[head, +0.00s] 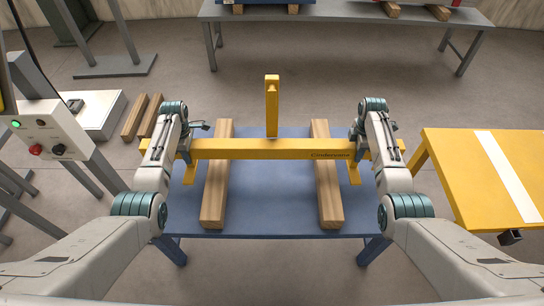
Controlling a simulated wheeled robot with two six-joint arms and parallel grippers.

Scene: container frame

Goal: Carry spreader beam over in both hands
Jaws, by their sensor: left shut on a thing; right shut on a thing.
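The yellow spreader beam (280,149) runs left to right across the head view, with an upright post (272,105) at its middle and short feet near its ends. It lies over two wooden bearers, the left one (217,180) and the right one (326,180); I cannot tell whether it rests on them or is just above. My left gripper (187,147) is shut on the beam's left end. My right gripper (362,147) is shut on the beam's right end. The fingertips are partly hidden by the arms.
The blue table (270,200) carries the bearers. A yellow table (480,175) with a white strip stands at right. At left are a control box (45,130) with buttons and loose wooden blocks (142,115). A grey bench (340,12) stands at the back, with open floor before it.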

